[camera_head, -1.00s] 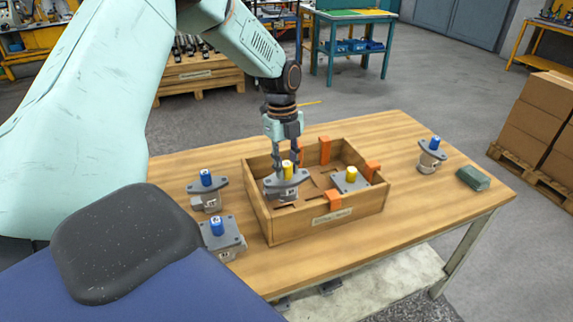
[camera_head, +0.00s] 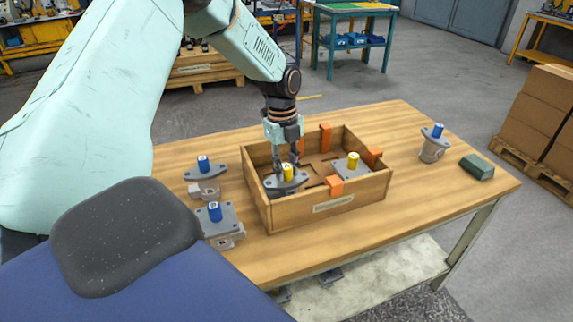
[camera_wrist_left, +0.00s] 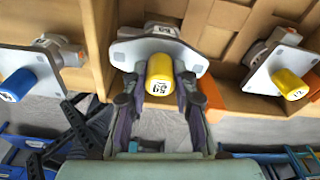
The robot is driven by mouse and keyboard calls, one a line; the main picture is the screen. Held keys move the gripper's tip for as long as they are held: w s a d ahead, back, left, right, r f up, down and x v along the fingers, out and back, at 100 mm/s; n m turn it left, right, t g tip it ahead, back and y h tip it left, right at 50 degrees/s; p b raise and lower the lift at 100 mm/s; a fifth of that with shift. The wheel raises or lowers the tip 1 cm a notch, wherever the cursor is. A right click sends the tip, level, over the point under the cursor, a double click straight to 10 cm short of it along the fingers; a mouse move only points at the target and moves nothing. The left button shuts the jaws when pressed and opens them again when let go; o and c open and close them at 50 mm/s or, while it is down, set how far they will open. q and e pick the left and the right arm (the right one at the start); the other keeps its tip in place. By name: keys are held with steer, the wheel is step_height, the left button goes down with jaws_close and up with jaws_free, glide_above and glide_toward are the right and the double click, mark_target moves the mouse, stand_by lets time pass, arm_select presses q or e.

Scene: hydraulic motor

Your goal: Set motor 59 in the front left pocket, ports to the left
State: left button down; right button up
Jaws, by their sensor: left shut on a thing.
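Motor 59 (camera_head: 286,180) has a grey flange and a yellow-capped shaft marked 59, which shows in the left wrist view (camera_wrist_left: 159,76). My left gripper (camera_head: 284,165) is shut on its yellow shaft from above. The motor hangs upright in the front left part of the wooden crate (camera_head: 325,206), its flange around rim height. Its body is mostly hidden, so I cannot tell whether it touches the pocket floor. Its port side is hard to make out. Another yellow-capped motor (camera_head: 353,165) sits in the front right of the crate. My right gripper is not in view.
Two blue-capped motors (camera_head: 204,176) (camera_head: 218,220) stand on the table left of the crate. A third (camera_head: 433,146) stands right, beside a dark green block (camera_head: 477,167). Orange blocks (camera_head: 325,137) sit on the crate.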

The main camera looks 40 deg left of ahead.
arm_select(q)
steer(key=shift+w+f, duration=0.1)
steer(key=shift+f, duration=0.3)
steer(key=shift+f+b, duration=0.45)
steer(key=shift+f, duration=0.15)
stand_by(0.7)
steer(key=c, duration=1.1)
jaws_free()
steer(key=shift+o, duration=0.6)
step_height(320, 180, up, 12)
steer(key=a, duration=0.1)
steer(key=shift+a, duration=0.2)
